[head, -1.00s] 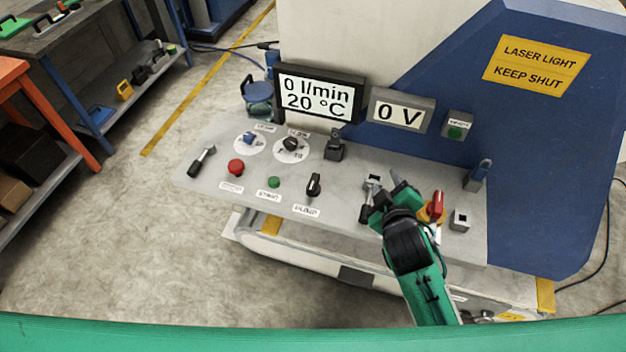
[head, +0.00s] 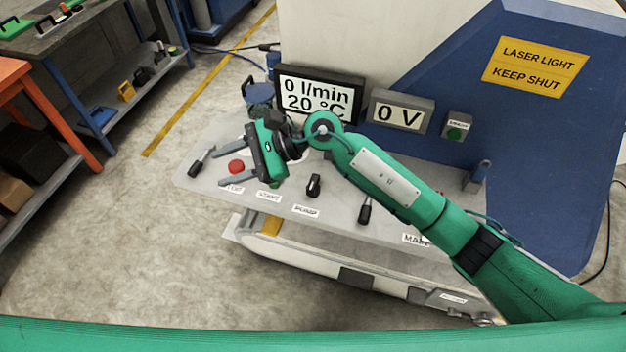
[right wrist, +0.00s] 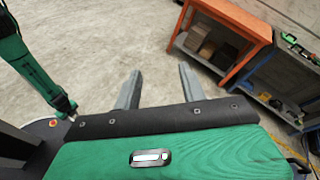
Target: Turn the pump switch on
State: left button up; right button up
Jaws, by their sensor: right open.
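The pump switch (head: 314,185) is a black rotary knob on the sloped grey panel (head: 340,212), above a label reading PUMP (head: 306,210). Its handle stands roughly upright in the head view. My right gripper (head: 204,168) is open and empty over the panel's left part, to the left of the switch and apart from it. Its fingers point left. The right wrist view shows the same open fingers (right wrist: 160,70) with bare floor between them. A green arm of mine hangs at the left of that view, but its gripper's state cannot be made out.
A red button (head: 236,166) and a black lever (head: 201,162) sit near the fingers. Displays read 0 l/min, 20 °C (head: 318,92) and 0 V (head: 399,112). My right arm covers the panel's right part. An orange table (right wrist: 232,30) stands away across the floor.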

jog(key=w+d+f+n+h, duration=0.3)
jog(key=d+f+n+h, duration=0.1)
jog(key=f+h, duration=0.15)
jog(key=n+t+h, duration=0.3)
jog(key=h, duration=0.6)
send_over(313, 182)
notch_tip(313, 182, down, 13)
jog(key=p, duration=0.5)
jog(key=shift+f+p, duration=0.35)
jog(key=shift+f, duration=0.4)
